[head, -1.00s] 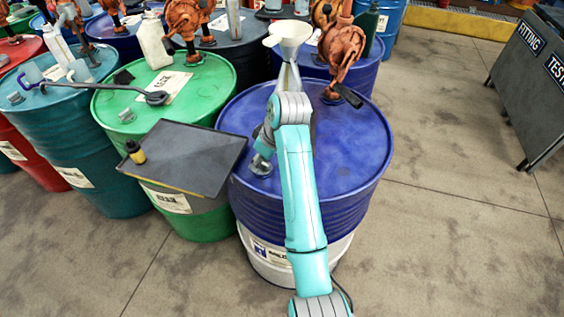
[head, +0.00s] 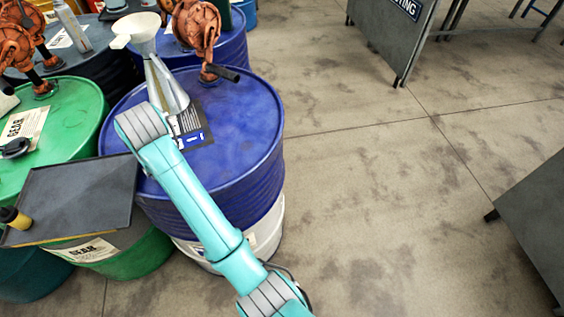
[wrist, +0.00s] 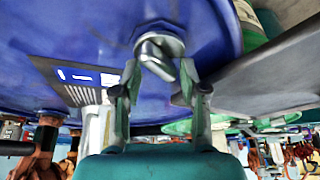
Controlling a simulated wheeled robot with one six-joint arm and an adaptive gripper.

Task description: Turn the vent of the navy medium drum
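The navy drum (head: 245,115) stands upright below my arm in the head view. Its lid (wrist: 85,35) also fills much of the wrist view, seen upside down. The vent (wrist: 157,52), a silver metal fitting with a short slanted bar, sits near the lid's rim. My gripper (wrist: 159,82) is open, with one fingertip on each side of the vent's bar. A gap seems to show between bar and fingertips; contact is hard to judge. In the head view my arm hides both vent and gripper.
A funnel (head: 137,30) and an orange pump (head: 196,28) stand on the drum's far side. A dark tray (head: 80,195) lies close left, partly over the green drum (head: 80,105), and reaches near my gripper (wrist: 255,80).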

